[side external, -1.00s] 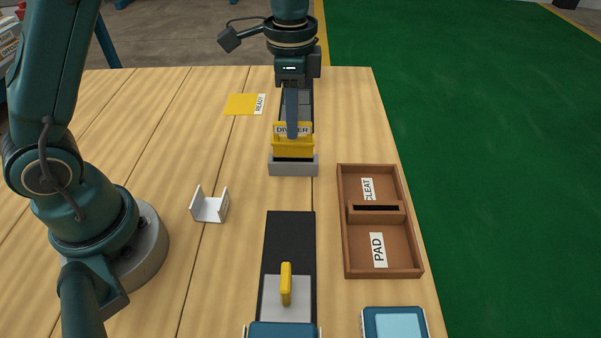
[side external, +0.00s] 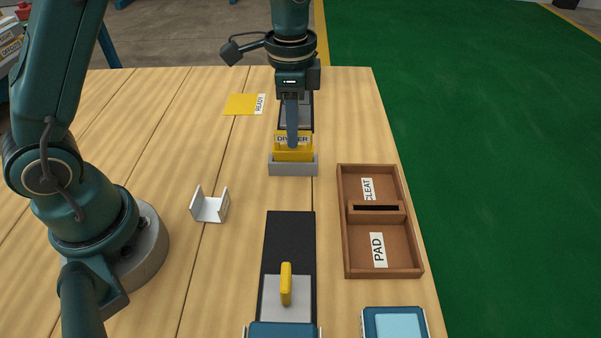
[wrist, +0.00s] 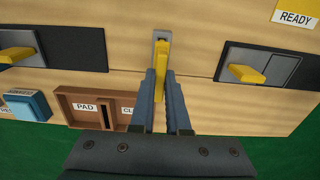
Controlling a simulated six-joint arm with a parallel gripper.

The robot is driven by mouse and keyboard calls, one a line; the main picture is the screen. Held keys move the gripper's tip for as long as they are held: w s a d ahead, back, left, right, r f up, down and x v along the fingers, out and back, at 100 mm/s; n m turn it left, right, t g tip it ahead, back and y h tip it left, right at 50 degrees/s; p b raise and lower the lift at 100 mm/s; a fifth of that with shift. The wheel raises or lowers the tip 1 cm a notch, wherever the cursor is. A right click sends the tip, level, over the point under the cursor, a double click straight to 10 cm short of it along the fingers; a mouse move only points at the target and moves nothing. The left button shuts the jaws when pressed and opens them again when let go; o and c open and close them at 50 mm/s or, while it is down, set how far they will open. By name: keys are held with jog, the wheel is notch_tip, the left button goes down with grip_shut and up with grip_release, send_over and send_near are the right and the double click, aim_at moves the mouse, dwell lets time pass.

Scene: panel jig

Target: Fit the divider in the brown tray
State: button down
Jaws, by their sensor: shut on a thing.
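The yellow divider (side external: 293,154), labelled DIVIDER, stands upright with its lower part in a grey holder (side external: 293,170). My gripper (side external: 292,143) is shut on the divider's upper part from above. In the wrist view the divider (wrist: 162,62) shows edge-on between my fingers (wrist: 162,78). The brown tray (side external: 344,235) lies to the right of the holder and nearer the camera. It has two compartments, marked CLEAT and PAD, with a slotted crossbar (side external: 376,209) between them. In the wrist view the tray (wrist: 66,106) is partly hidden by my gripper.
A black track (side external: 290,232) with a yellow-handled plate (side external: 286,290) lies in front of the holder; another dark track (side external: 297,102) lies behind. A white bracket (side external: 210,207) stands left. A yellow READY card (side external: 240,104) and a blue box (side external: 394,323) lie apart.

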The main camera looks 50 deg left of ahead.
jog(key=shift+f, duration=0.9)
jog(key=c, duration=0.8)
grip_release()
jog(key=shift+r, duration=4.55)
